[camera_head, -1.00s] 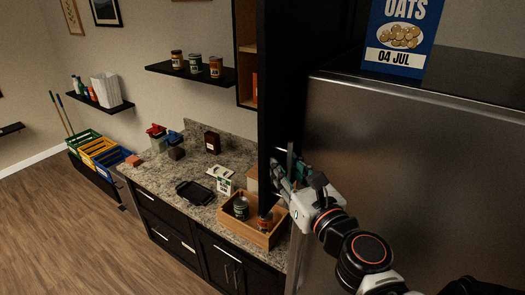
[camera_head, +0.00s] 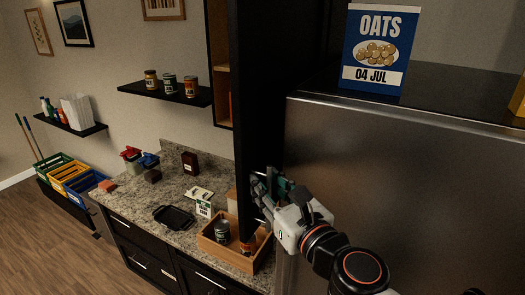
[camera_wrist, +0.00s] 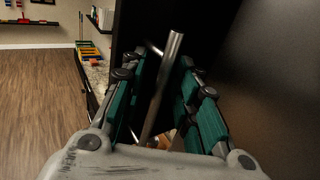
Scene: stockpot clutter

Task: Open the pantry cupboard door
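The pantry cupboard door (camera_head: 262,80) is a tall black panel seen nearly edge-on, standing out from the cupboard. To its left, part of the cupboard's wooden interior (camera_head: 221,50) shows, so the door stands open at least partway. My gripper (camera_head: 264,188) is at the lower part of the door. In the wrist view a grey metal bar handle (camera_wrist: 162,85) runs between my green-padded fingers (camera_wrist: 164,65). Gaps show between the bar and the fingers, so they look open around it rather than clamped. The handle's far mounting is partly hidden by the fingers.
A steel fridge (camera_head: 400,180) stands close on the right, with an oats box (camera_head: 377,50) on top. Below the door, a wooden crate (camera_head: 218,246) with cans sits on the granite counter (camera_head: 150,192). A wall shelf (camera_head: 165,92) with jars is left. Floor is clear at left.

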